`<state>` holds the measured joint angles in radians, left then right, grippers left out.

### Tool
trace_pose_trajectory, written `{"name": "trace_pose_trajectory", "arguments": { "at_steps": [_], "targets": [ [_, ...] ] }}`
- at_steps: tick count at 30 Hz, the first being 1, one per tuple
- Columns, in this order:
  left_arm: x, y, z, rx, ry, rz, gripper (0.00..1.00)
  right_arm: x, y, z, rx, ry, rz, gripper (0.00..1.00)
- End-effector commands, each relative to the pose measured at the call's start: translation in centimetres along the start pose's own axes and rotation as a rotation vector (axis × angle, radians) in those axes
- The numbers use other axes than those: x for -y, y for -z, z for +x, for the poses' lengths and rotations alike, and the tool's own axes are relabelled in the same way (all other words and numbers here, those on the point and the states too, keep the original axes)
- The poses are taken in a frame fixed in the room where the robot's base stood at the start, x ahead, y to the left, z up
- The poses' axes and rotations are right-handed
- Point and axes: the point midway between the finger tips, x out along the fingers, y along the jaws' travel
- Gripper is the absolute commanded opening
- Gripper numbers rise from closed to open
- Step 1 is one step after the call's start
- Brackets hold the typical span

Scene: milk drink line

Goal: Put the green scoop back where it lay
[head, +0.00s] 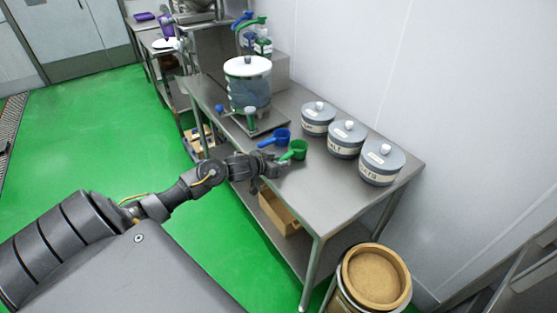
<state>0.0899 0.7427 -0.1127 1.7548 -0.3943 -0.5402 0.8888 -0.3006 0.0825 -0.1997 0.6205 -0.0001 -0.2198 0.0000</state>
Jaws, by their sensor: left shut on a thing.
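The green scoop (298,149) is at the front part of the steel table (330,192), its cup to the right and its handle toward my left gripper. My left gripper (277,164) is shut on the green scoop by its handle, near the table's front edge. I cannot tell whether the scoop touches the tabletop. A blue scoop (280,136) lies just behind the green one. My right gripper is out of view.
Three grey lidded jars (346,139) stand along the wall side. A white-lidded container (248,84) stands on a metal stand (268,124) behind the scoops. A round tan-topped drum (376,276) stands at the table's near end. The near tabletop is clear.

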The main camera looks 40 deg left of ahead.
Motion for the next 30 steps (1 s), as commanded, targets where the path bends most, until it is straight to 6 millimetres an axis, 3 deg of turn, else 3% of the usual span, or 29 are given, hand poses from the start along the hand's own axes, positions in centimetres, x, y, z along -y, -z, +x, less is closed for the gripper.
{"name": "trace_pose_trajectory", "arguments": {
  "at_steps": [10,11,15,22,28,30],
  "targets": [
    [0.02,-0.26,0.15,-0.001,0.0,0.001,0.0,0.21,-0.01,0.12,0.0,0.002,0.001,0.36],
    [0.02,-0.26,0.15,-0.001,0.0,0.001,0.24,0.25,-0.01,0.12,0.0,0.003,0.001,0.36],
    [0.02,-0.26,0.15,-0.001,0.0,0.001,0.43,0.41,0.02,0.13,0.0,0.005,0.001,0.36],
    [0.02,-0.28,0.15,0.0,0.0,0.001,0.47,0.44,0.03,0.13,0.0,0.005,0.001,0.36],
    [0.02,-0.28,0.15,0.0,0.0,0.001,0.73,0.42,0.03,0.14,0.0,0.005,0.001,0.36],
    [0.02,-0.28,0.15,0.0,0.0,0.001,0.73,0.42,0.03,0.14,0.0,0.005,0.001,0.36]
  ]
}}
